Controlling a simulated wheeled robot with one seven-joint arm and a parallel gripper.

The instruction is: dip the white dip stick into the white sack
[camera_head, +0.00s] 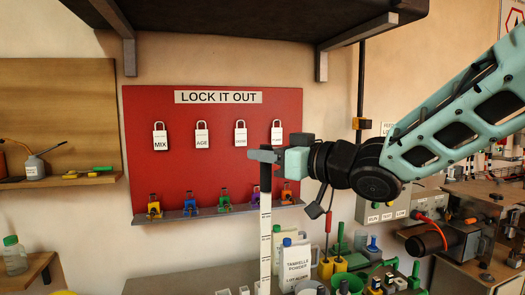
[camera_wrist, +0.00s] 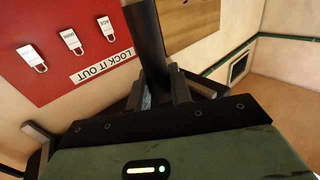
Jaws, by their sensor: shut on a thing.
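My gripper (camera_head: 266,156) is shut on the black upper part of the white dip stick (camera_head: 265,240), in front of the red board. The stick hangs upright, its white marked length pointing down to the bottom of the head view, where I cannot clearly make out its lower end. In the wrist view the black handle (camera_wrist: 146,35) runs up from between my fingers (camera_wrist: 168,92). The white sack (camera_head: 297,266), labelled as powder, stands on the bench just right of the stick. The stick appears beside the sack; its depth relative to it is unclear. The sack's opening is not clearly visible.
A red lockout board (camera_head: 220,110) with white tags and coloured padlocks is on the wall behind. Green and yellow tools and containers crowd the bench right of the sack. A dark shelf (camera_head: 250,20) overhangs above. The bench (camera_head: 180,278) left of the stick is mostly clear.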

